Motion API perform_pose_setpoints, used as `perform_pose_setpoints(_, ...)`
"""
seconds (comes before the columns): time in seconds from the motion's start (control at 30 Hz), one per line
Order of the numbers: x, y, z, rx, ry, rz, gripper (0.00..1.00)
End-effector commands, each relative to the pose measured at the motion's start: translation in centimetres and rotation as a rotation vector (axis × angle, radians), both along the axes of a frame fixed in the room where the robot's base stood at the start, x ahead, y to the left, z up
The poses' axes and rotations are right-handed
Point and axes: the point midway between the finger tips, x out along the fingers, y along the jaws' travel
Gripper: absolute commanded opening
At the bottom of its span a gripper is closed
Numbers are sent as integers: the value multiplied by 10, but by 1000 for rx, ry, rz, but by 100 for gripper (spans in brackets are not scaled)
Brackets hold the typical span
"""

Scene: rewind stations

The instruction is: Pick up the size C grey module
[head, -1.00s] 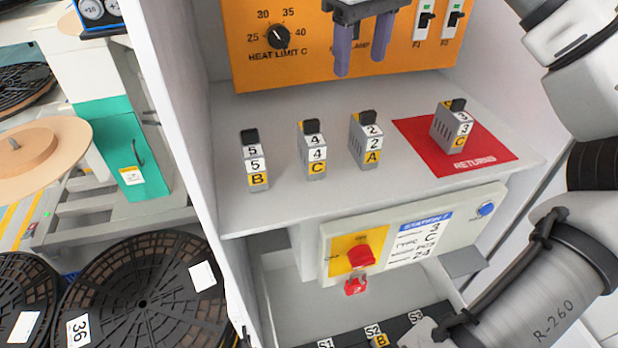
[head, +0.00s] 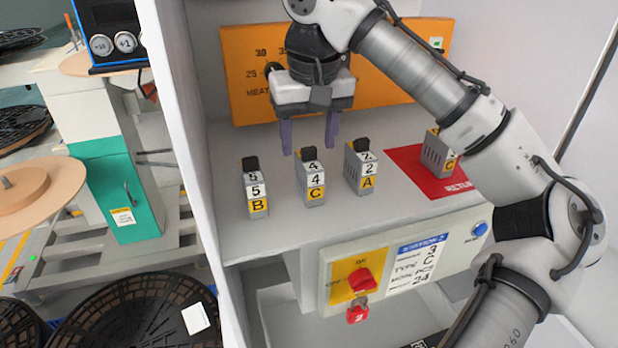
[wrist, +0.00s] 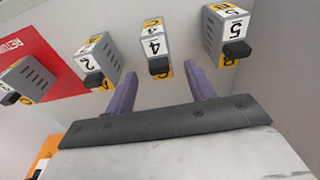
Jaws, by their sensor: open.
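Several grey modules with black knobs stand upright on the grey shelf (head: 335,230). The module marked 4 and C (head: 313,184) is second from the left; it also shows in the wrist view (wrist: 155,40). Another C module, marked 3 a moment ago, stands on the red returns mat (head: 408,165), now partly hidden by my arm (head: 437,160). My gripper (head: 309,143) is open and empty, its purple fingers around the line of the 4 C module's knob, apart from it. In the wrist view the fingers (wrist: 163,88) spread either side of that module's near end.
The B module (head: 257,190) stands left of the 4 C module, the A module (head: 360,170) close on its right. An orange panel (head: 385,85) rises behind. A control box with a red switch (head: 360,280) fronts the shelf. The left wall (head: 178,130) bounds it.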

Motion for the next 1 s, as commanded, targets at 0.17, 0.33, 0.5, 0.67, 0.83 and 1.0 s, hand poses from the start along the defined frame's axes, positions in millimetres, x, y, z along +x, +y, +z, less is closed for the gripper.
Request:
perform_pose_setpoints(0.17,-1,-1,-17,-2,1,-1,55)
perform_pose_setpoints(0.33,1,0,-43,-1,1,0,55)
perform_pose_setpoints(0.5,3,1,-53,0,-1,1,55)
perform_pose_setpoints(0.67,3,1,-53,0,-1,1,55)
perform_pose_setpoints(0.83,3,1,-53,0,0,1,35)
perform_pose_setpoints(1.0,3,1,-53,0,0,1,13)
